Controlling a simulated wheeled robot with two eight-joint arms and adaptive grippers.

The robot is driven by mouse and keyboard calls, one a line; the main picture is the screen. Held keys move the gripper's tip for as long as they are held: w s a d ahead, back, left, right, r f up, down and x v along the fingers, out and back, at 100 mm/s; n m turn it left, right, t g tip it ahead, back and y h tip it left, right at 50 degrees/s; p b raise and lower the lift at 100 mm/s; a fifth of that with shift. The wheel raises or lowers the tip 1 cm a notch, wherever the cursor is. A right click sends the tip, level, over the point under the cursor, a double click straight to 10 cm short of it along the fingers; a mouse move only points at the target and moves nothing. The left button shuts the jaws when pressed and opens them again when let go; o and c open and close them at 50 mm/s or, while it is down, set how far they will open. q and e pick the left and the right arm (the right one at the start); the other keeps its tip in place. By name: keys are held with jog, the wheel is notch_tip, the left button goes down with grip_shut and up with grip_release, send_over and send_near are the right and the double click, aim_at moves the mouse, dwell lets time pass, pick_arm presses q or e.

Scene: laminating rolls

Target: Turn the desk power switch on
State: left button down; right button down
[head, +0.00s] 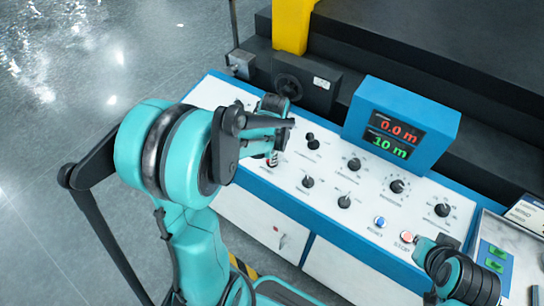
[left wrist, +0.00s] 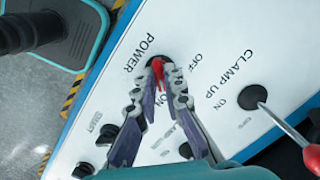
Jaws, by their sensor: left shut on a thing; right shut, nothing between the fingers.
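The power switch, with a red lever (left wrist: 158,70), sits beside the POWER lettering on the white sloped panel in the left wrist view. In the head view its red part (head: 272,161) shows at the panel's left end, partly covered by my left gripper (head: 272,150). The fingertips of my left gripper (left wrist: 158,74) are shut around the red lever. OFF is printed to the right of the switch and ON below it. I cannot tell which way the lever is set. My right gripper (head: 436,262) is shut and empty near the panel's right end, by the push buttons.
Several black knobs (head: 354,164) line the panel. A blue display box (head: 425,107) reads 0.0 m and 10 m. A metal tray (head: 525,236) stands at the right.

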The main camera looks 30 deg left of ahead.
pick_arm(q)
jog(key=shift+m, duration=0.5)
jog(key=c, duration=1.6)
grip_release()
jog(key=shift+r, duration=0.15)
jog(key=r, duration=0.7)
jog(key=s+d+r, duration=0.1)
jog(key=r, duration=0.3)
jog(key=shift+s+r, duration=0.1)
jog(key=shift+r, duration=0.25)
